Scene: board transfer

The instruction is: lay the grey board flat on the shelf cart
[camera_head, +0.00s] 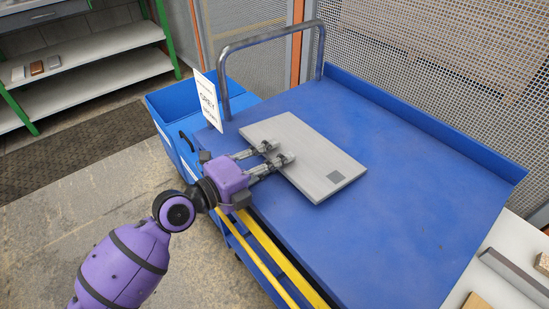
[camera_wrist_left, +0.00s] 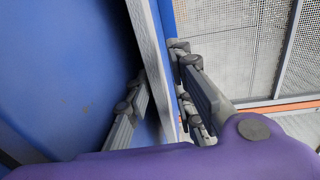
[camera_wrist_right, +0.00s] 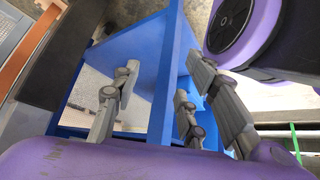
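The grey board (camera_head: 320,158), a flat pale slab with a dark square near one corner, is over the blue deck of the shelf cart (camera_head: 400,200). My left gripper (camera_head: 276,153) has it by its left edge, with two fingers on top. In the left wrist view the board (camera_wrist_left: 150,45) runs edge-on between the fingers, one finger on the deck side. A dark shadow lies between board and deck there, so the board looks raised. My right gripper (camera_wrist_right: 155,95) is open with no board in it; it is outside the head view.
The cart has a raised blue rim (camera_head: 430,120) and a metal handle (camera_head: 268,38). A sign (camera_head: 207,98) stands by a blue bin (camera_head: 180,102) on the left. A white surface (camera_head: 500,270) with loose pieces is at bottom right. The deck's front and right are clear.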

